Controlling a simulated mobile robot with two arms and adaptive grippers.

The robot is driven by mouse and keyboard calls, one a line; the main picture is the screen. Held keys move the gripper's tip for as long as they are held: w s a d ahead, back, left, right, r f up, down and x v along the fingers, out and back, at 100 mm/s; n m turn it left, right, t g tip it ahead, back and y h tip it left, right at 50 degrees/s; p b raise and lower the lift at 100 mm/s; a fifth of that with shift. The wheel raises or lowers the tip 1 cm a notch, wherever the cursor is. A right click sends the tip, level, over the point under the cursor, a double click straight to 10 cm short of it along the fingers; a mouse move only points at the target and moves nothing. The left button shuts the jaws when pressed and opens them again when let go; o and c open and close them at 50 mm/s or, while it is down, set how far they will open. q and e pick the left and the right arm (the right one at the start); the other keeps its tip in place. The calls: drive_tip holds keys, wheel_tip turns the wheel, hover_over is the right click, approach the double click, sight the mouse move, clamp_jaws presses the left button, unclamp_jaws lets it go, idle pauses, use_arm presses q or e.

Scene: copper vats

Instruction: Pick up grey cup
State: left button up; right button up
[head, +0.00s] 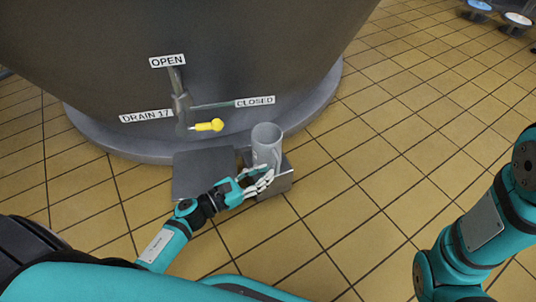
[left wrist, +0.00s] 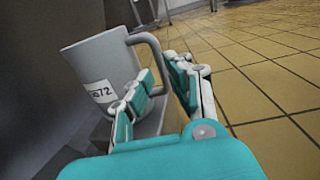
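A grey cup (head: 266,143) stands upright on a small grey block (head: 280,183) beside the vat's base. My left gripper (head: 258,182) is at the near side of the cup, low near its handle. In the left wrist view the cup (left wrist: 100,62) shows a white label ending in 72, with its handle towards me. The fingers of my left gripper (left wrist: 161,70) are apart, with the handle between them; whether they touch it I cannot tell. My right gripper is out of view.
The large dark vat (head: 200,60) rises behind the cup. Its drain valve with a yellow handle (head: 209,125) sticks out left of the cup. A flat grey plate (head: 203,170) lies left of the block. Yellow tiled floor (head: 400,130) is clear to the right.

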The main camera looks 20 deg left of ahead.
sight(278, 171)
use_arm(q)
drive_tip(key=b+x, duration=0.2)
drive_tip(key=x, duration=0.3)
drive_tip(key=shift+w+d, duration=0.1)
clamp_jaws()
drive_tip(key=shift+r, duration=0.1)
